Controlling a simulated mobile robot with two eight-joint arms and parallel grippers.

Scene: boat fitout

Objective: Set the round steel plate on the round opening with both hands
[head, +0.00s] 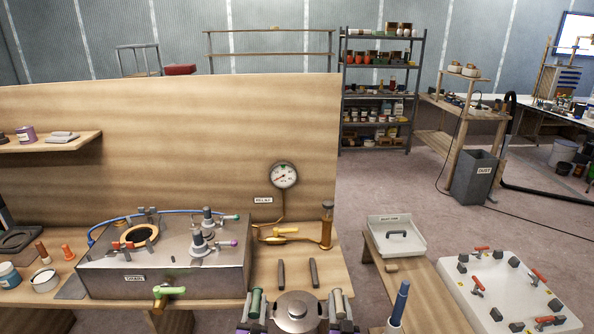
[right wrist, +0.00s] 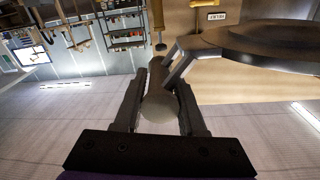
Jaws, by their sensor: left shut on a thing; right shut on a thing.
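The round steel plate (head: 296,314) is at the bottom middle of the head view, with a round knob on top and a handle at each side. My left gripper (head: 256,306) is shut on its left handle. My right gripper (head: 340,306) is shut on its right handle. In the right wrist view, the fingers (right wrist: 160,110) close around the rounded handle, and the plate's dark edge (right wrist: 265,50) shows at the upper right. The round opening (head: 139,235), with a brass-coloured rim, is in the top of the steel tank (head: 190,280), left of and beyond the plate, apart from it.
Clamps with coloured knobs (head: 207,236) stand on the tank right of the opening, and a blue hose (head: 97,229) runs behind. A green-handled valve (head: 168,293) sticks out in front. A gauge (head: 284,175) and brass pipe are at the right. A white tray (head: 397,246) lies further right.

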